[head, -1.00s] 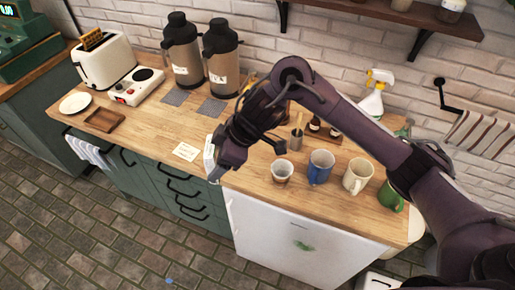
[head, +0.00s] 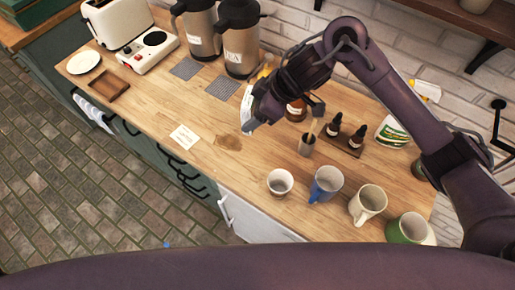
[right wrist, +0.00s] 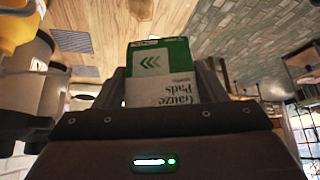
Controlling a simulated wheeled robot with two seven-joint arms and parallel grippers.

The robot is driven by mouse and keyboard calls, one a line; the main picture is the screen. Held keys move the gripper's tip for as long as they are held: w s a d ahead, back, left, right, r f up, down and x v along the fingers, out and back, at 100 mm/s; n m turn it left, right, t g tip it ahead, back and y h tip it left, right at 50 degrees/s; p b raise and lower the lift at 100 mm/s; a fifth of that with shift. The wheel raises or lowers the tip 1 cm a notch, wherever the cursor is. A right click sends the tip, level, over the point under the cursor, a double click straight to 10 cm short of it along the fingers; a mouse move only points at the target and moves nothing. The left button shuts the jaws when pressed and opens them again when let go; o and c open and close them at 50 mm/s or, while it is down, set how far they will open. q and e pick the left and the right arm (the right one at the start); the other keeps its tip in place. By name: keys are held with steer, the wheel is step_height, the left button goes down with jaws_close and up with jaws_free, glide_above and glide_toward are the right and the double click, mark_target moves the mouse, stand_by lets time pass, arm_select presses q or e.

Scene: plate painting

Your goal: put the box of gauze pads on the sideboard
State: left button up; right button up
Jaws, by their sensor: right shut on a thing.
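The box of gauze pads (right wrist: 160,77) is green and white, with its lettering facing the right wrist camera. My right gripper (right wrist: 163,98) is shut on it. In the head view the box (head: 247,108) shows as a pale sliver beside the right gripper (head: 251,122), which hides most of it. The gripper is over the wooden top of the sideboard (head: 150,103), in front of the dispensers. The box appears to be above the wood, but the gap is hard to judge. My left gripper is not in view.
Two dispensers (head: 239,40) stand behind, with grey mats before them. Several mugs, including a blue one (head: 326,184), line the front right. A brush cup (head: 307,145) and a tray with two dropper bottles (head: 340,143) stand right of the gripper. Bare wood lies left, around a note (head: 184,136).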

step_height(320, 180, down, 18)
steer(key=b, duration=0.3)
steer(key=shift+d+r, duration=0.1)
steer(key=shift+d, duration=0.05)
steer(key=shift+f, duration=0.3)
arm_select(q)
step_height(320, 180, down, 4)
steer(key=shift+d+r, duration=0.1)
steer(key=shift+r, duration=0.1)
arm_select(e)
steer(key=shift+w, duration=0.1)
steer(key=shift+f, duration=0.15)
steer(key=o, duration=1)
